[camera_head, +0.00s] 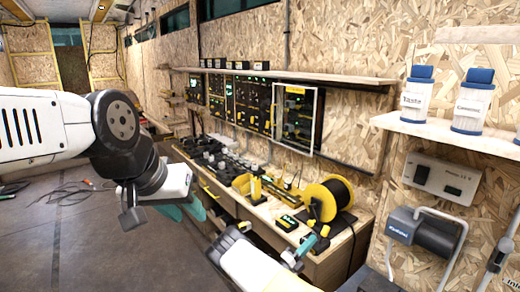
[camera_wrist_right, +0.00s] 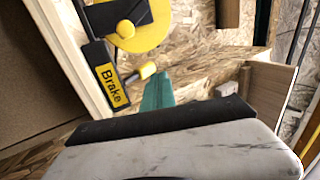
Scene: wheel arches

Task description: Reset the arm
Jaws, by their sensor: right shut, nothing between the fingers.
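My left arm reaches in from the left in the head view, and its gripper (camera_head: 188,208) hangs over the floor beside the bench with teal fingers. Whether those fingers are apart is hard to tell. My right arm comes up from the bottom. Its gripper (camera_head: 306,245) is shut and empty, with teal fingers close to the bench's front edge, near the yellow reel (camera_head: 326,203). In the right wrist view the teal fingertips (camera_wrist_right: 158,92) show together, with nothing held.
A yellow "Brake" label (camera_wrist_right: 110,84) shows in the wrist view. A shelf (camera_head: 455,135) with white, blue-lidded canisters (camera_head: 416,95) is at right. Cables (camera_head: 70,193) lie on the otherwise open floor (camera_head: 75,245) at left.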

